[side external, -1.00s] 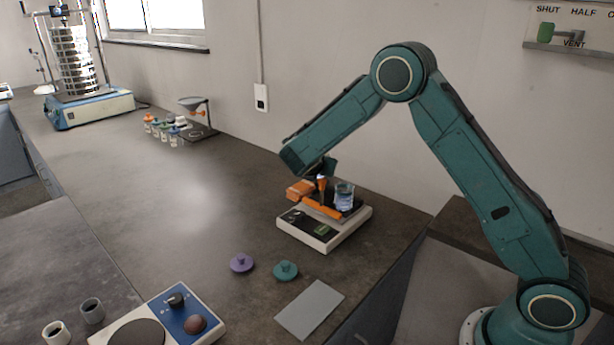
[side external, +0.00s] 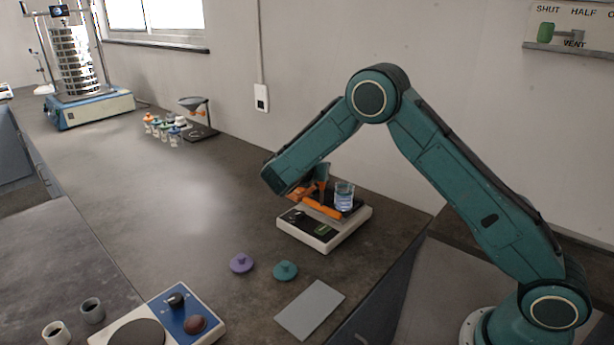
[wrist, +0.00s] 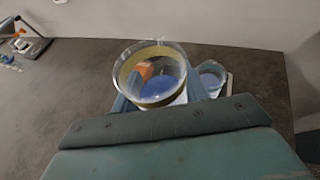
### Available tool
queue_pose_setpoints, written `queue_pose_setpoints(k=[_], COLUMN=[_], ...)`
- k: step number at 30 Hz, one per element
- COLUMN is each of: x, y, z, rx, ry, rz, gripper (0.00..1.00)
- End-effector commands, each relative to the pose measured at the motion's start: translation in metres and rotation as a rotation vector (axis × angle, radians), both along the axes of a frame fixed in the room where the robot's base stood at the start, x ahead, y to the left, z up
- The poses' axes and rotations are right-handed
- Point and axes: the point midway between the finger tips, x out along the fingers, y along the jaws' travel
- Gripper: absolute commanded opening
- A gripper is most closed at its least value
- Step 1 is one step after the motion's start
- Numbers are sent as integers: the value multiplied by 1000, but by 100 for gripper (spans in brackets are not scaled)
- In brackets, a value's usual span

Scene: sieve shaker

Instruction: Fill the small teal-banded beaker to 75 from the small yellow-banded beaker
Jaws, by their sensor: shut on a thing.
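My gripper (side external: 318,203) is low over the balance (side external: 312,236), its orange fingers left of a clear beaker with blue liquid (side external: 344,197) that stands on the balance's pan. In the wrist view my gripper (wrist: 157,98) is shut on the yellow-banded beaker (wrist: 125,72), which has blue liquid in its bottom. The teal-banded beaker (wrist: 212,72) shows just right of and behind it, with blue liquid inside. In the side view the held beaker is mostly hidden by my wrist. I cannot read the balance display or the exact fill level.
A purple lid (side external: 241,263) and a teal lid (side external: 286,270) lie in front of the balance, near a grey plate (side external: 309,309). A hotplate-like device (side external: 165,322) stands at the front. Several small bottles and a funnel stand (side external: 196,115) are far back. The middle bench is clear.

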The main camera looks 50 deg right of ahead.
Motion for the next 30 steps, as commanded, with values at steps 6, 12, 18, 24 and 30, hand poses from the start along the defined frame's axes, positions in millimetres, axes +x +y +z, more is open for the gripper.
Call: queue_pose_setpoints(k=[6, 12, 18, 24, 30], x=[0, 0, 0, 0, -1], y=[0, 0, 0, 0, 0], z=[1, 8, 30, 50, 30], rx=[0, 1, 1, 1, 0], ry=[-1, -2, -4, -4, 3], rz=[0, -1, 0, -1, 0], gripper=[20, 20, 20, 20, 20])
